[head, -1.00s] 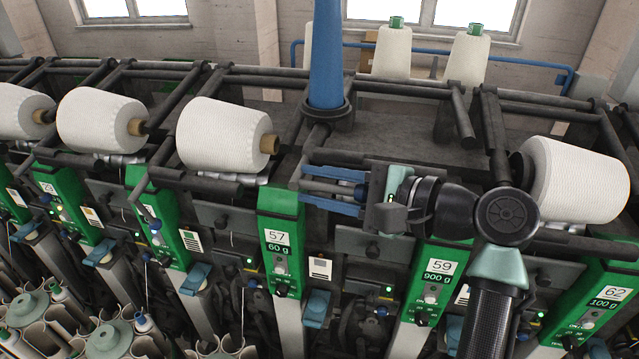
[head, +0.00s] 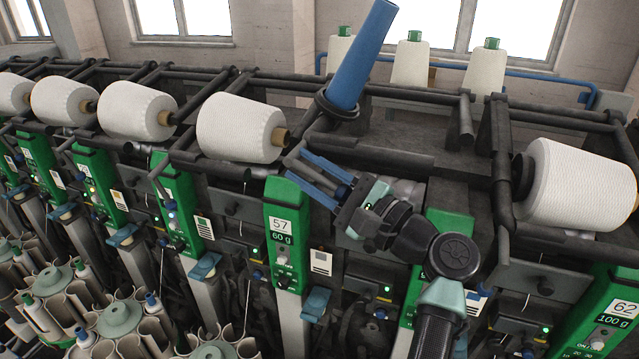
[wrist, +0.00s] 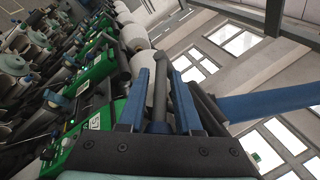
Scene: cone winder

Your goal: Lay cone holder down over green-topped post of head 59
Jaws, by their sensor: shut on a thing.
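The cone holder is a dark bar arm with a black ring (head: 337,107) and a long blue cone (head: 365,55), which stands up and leans right in the head view. My gripper (head: 302,172) has its blue fingers shut on the holder's dark bar, above and right of head 57. In the wrist view, the bar (wrist: 160,88) lies between the fingers and the blue cone (wrist: 268,105) points right. The green-topped post of head 59 (head: 452,222) is right of my gripper. My arm hides its number plate and part of its front.
White yarn cones lie at left (head: 240,128) and right (head: 578,185). Head 57 (head: 285,215) and head 62 (head: 600,315) flank head 59. Dark rails run along the machine. Several upright cones (head: 411,62) stand behind. Bobbin magazines (head: 120,315) fill the lower left.

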